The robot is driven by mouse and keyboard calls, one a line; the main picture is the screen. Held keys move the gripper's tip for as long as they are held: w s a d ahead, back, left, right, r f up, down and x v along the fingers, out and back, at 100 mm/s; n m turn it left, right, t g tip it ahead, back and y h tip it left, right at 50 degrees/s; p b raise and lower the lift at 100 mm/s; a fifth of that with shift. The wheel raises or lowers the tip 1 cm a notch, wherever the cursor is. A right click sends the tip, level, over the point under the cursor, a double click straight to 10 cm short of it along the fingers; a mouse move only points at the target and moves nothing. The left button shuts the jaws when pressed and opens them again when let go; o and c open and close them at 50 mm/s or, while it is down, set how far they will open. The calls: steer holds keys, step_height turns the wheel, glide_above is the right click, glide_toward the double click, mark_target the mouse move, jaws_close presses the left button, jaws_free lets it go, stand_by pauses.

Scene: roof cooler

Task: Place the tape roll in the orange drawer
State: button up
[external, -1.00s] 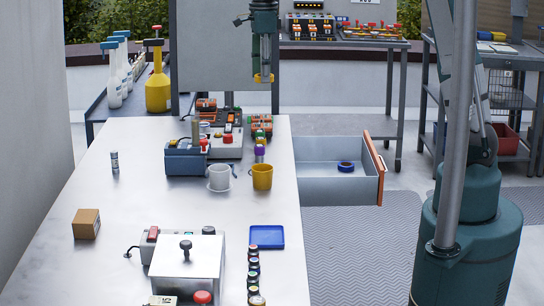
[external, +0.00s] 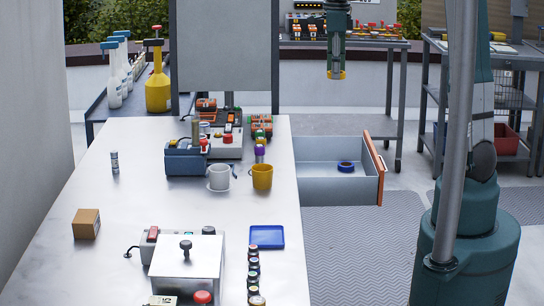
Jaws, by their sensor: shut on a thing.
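My gripper (external: 336,74) hangs high at the upper middle, pointing down. The drawer with the orange front (external: 375,167) is pulled open on the right side of the white table. Its grey inside shows, and a blue tape roll (external: 346,167) lies in it. In the picture the gripper is above the drawer area, with a clear gap between; its exact depth is hard to tell. The fingertips are small and partly hidden by the ring.
A yellow mug (external: 262,177), a white cup (external: 219,178) and a blue toolbox (external: 186,160) stand on the table left of the drawer. A grey upright panel (external: 223,45) rises at the table's back. A grey workbench (external: 345,124) stands behind the drawer.

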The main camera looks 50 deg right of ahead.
mark_target(341, 172)
steer(key=shift+s+d+f, duration=0.25)
steer(key=shift+s+d, duration=0.25)
steer(key=shift+d, duration=0.1)
steer(key=shift+s+d+f, duration=0.2)
steer(key=shift+s+d, duration=0.3)
steer(key=shift+d, duration=0.1)
step_height(341, 172, down, 26)
steer(key=shift+f, duration=0.1)
steer(key=shift+w+f+b, duration=0.1)
steer(key=shift+f+b, duration=0.75)
steer(key=shift+f, duration=2.2)
steer(key=shift+f, duration=0.1)
steer(key=shift+f+b, duration=0.45)
steer(key=shift+f, duration=1.3)
steer(key=shift+f, duration=0.15)
